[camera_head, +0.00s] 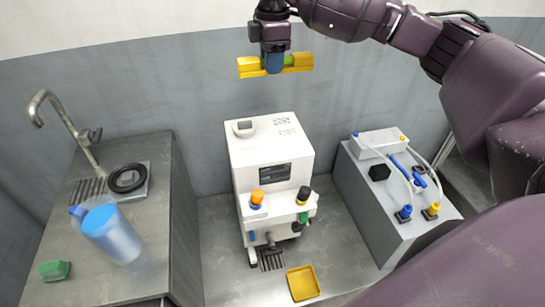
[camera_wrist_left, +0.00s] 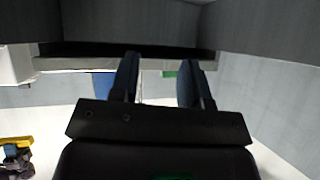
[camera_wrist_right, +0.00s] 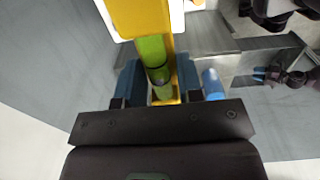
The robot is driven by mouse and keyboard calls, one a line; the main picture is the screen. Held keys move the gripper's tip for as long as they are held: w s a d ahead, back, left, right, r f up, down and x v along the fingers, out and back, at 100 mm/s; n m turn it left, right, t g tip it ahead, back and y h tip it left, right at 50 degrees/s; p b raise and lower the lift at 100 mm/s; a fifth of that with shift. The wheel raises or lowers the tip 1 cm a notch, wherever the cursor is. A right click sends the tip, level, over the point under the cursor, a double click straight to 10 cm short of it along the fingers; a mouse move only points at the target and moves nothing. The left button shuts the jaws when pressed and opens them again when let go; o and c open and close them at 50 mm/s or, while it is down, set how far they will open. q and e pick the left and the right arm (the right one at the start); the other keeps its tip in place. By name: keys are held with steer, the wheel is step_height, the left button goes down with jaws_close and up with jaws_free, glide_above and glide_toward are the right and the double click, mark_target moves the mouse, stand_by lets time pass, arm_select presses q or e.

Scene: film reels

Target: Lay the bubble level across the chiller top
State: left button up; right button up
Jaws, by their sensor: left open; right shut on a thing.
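The yellow bubble level (camera_head: 298,63), with a green vial, is held roughly horizontal above and behind the white chiller (camera_head: 270,150), clear of its top. The chiller top (camera_head: 262,128) has a small raised fitting at its left and is otherwise largely bare. My right gripper (camera_head: 273,64) is shut around the level's middle. In the right wrist view the level (camera_wrist_right: 140,18) runs between the blue fingers, with part of the white chiller behind it. My left gripper (camera_wrist_left: 160,78) is open and empty in its wrist view and outside the head view.
A metal counter at left holds a tap (camera_head: 70,125), a black ring (camera_head: 127,178), a blue-lidded jug (camera_head: 112,235) and a green block (camera_head: 54,270). A grey unit (camera_head: 372,205) with tubes stands right. A yellow tray (camera_head: 303,283) lies in front of the chiller.

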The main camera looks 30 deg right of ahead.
steer(key=f, duration=0.3)
steer(key=shift+w+b, duration=0.2)
steer(key=shift+b, duration=0.15)
arm_select(q)
steer(key=f, duration=0.3)
steer(key=shift+s+b, duration=0.35)
steer(key=shift+b, duration=0.05)
arm_select(e)
steer(key=f, duration=0.1)
arm_select(q)
steer(key=shift+w+d+f+b, duration=0.15)
steer(key=shift+w+f+b, duration=0.15)
steer(key=shift+f+b, duration=0.5)
arm_select(e)
glide_above(271, 149)
step_height(271, 149, down, 14)
steer(key=shift+d+f, duration=0.1)
steer(key=shift+f, duration=0.1)
arm_select(q)
steer(key=shift+s+f+b, duration=0.1)
steer(key=shift+f+b, duration=0.1)
steer(key=shift+b, duration=0.45)
arm_select(e)
step_height(271, 149, down, 5)
steer(key=shift+f, duration=0.4)
arm_select(q)
steer(key=shift+r, duration=0.1)
arm_select(e)
steer(key=shift+r, duration=0.1)
